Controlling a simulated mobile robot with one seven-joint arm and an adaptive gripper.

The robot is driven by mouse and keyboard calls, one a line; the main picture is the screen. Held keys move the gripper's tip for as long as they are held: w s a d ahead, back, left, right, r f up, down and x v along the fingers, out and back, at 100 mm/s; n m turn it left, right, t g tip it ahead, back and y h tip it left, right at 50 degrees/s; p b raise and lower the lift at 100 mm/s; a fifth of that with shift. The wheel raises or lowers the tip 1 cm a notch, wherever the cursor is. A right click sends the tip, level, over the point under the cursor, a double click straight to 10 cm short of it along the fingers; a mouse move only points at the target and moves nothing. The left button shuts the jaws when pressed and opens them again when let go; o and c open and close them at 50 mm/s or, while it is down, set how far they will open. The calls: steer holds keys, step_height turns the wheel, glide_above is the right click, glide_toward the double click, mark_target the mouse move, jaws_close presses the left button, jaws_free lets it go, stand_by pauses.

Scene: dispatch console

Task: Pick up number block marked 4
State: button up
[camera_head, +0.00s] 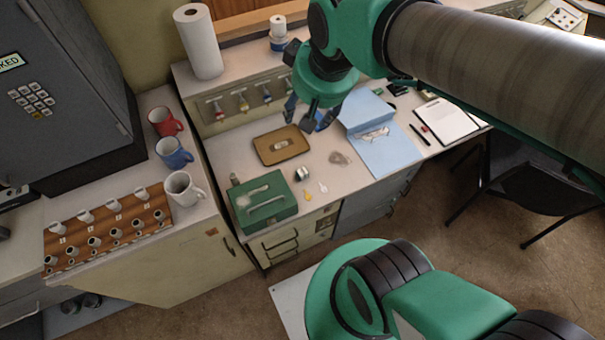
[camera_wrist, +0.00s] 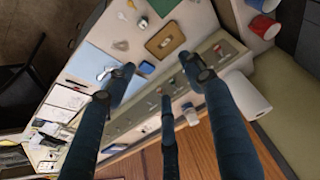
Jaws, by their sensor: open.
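I cannot read a 4 on any block. A small pale and dark block-like thing (camera_head: 302,174) stands on the desk beside the green box; it also shows in the wrist view (camera_wrist: 143,23). A brown tray (camera_head: 263,150) behind it holds a small pale piece (camera_head: 281,145) whose marking is not legible; the tray is also in the wrist view (camera_wrist: 155,45). My gripper (camera_head: 312,120) is above the back of the desk, right of the tray. Its dark blue fingers (camera_wrist: 160,82) are spread open and empty in the wrist view.
A green box (camera_head: 262,205) stands at the desk's front left. A blue folder (camera_head: 385,150) and clipboard (camera_head: 447,122) lie to the right. Behind is a low panel with hanging keys (camera_head: 243,102) and a paper roll (camera_head: 198,45). Mugs (camera_head: 184,188) and a peg board (camera_head: 70,228) stand left.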

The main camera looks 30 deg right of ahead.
steer(key=w+d+f+g, duration=0.1)
steer(key=w+f, duration=0.5)
steer(key=f, duration=0.1)
steer(key=g+b, duration=0.1)
steer(key=g, duration=0.2)
glide_above(302, 171)
step_height(302, 171, down, 26)
steer(key=shift+d+f+n, duration=0.15)
steer(key=shift+f+n, duration=0.15)
steer(key=shift+f, duration=0.05)
steer(key=shift+f, duration=0.1)
steer(key=shift+f+b, duration=1)
steer(key=shift+f, duration=3.2)
steer(key=shift+f, duration=0.1)
steer(key=shift+f+b, duration=0.8)
steer(key=shift+f, duration=1.7)
